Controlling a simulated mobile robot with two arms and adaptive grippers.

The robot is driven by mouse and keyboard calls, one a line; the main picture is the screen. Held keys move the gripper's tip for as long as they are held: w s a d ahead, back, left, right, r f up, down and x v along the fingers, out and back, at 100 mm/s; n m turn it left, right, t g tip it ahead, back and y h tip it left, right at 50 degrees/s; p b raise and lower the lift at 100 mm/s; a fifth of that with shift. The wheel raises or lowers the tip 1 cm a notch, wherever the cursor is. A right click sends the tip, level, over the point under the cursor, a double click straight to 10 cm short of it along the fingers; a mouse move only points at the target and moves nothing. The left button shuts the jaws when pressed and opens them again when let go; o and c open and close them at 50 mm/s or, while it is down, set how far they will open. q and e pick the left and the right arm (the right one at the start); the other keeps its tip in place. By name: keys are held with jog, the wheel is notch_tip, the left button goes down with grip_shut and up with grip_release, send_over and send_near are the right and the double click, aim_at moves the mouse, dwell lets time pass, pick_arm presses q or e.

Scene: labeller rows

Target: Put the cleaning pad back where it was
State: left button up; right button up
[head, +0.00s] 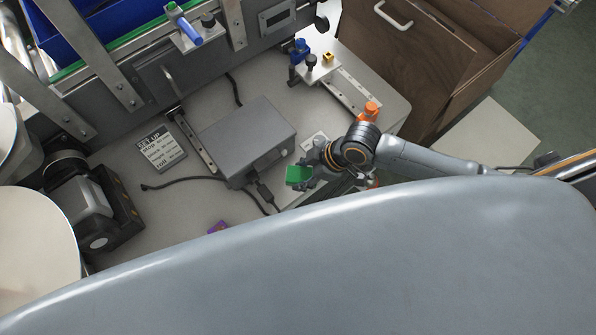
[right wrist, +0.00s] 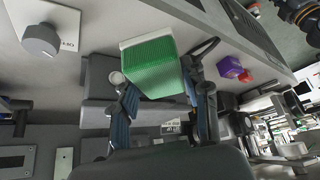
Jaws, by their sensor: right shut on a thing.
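The green cleaning pad (head: 297,175) with a white edge is between the fingers of my right gripper (head: 311,170), which is shut on it. In the head view it is held over the worktop (head: 185,225), just right of the grey box's front corner. In the right wrist view the pad (right wrist: 152,68) sticks out past both dark fingertips of the gripper (right wrist: 163,92). How high it is above the worktop I cannot tell. My left gripper is not in view.
A grey box (head: 245,138) with black cables stands mid-worktop. A setup card (head: 161,148) lies left of it, a small white label (head: 314,142) right of it. A purple object (head: 217,227) is at the front. A brown cabinet (head: 420,50) is at the right.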

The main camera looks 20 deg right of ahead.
aim_at(298, 169)
jog(key=w+f, duration=0.2)
jog(key=f, duration=0.1)
jog(key=w+f, duration=0.1)
jog(key=f, duration=0.1)
jog(key=shift+w, duration=0.4)
jog(key=shift+f+b, duration=0.4)
jog(key=shift+f, duration=1.25)
jog(key=shift+f, duration=0.1)
jog(key=o, duration=1)
jog(key=v, duration=1.2)
jog(key=shift+d+p, duration=0.1)
jog(key=shift+p, duration=0.25)
